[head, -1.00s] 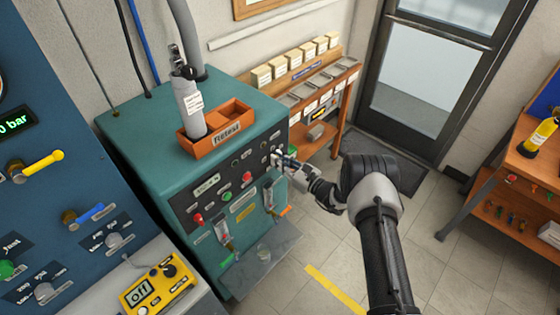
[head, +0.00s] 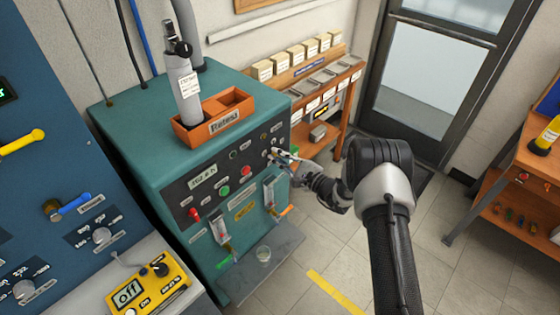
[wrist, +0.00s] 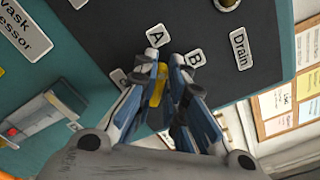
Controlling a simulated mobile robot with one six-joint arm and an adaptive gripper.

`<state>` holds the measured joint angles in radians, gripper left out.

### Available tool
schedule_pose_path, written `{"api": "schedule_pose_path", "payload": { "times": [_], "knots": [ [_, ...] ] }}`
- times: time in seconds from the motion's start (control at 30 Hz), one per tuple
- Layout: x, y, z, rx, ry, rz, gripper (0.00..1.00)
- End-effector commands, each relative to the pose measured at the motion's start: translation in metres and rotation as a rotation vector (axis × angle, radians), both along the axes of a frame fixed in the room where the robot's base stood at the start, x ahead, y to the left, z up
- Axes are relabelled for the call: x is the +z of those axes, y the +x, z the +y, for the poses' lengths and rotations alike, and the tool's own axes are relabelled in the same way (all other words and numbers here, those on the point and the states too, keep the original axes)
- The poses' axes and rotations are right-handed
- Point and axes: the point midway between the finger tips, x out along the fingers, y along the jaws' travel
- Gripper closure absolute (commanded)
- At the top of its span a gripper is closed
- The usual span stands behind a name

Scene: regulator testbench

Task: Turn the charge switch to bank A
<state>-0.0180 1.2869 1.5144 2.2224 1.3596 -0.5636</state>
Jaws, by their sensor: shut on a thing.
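The charge switch (wrist: 158,85) shows in the wrist view as a yellow piece between my fingers; most of it is hidden. My gripper (wrist: 167,68) is shut on it, close to the dark panel. The label A (wrist: 155,35) lies just beyond the fingertips, and the label B (wrist: 194,58) lies to their right. I cannot tell for certain which label the switch points at. In the head view my gripper (head: 277,156) is at the right end of the front panel of the teal machine (head: 135,150), and the switch is too small to make out.
A Drain label (wrist: 239,48) is right of B. An orange Retest tray (head: 222,127) with a grey cylinder (head: 183,85) stands on the machine. A yellow meter (head: 150,287) reads "Off" at lower left. A wooden shelf (head: 330,115) stands behind.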

Motion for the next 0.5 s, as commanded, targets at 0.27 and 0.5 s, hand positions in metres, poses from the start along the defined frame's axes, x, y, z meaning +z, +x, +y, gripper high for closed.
{"api": "schedule_pose_path", "payload": {
  "times": [0.27,0.5],
  "knots": [
    [-0.0035,-0.0011,0.001,0.001,-0.096,-0.123,1.0],
    [-0.0033,-0.0015,0.0012,0.0,-0.135,-0.171,1.0]
  ]
}}
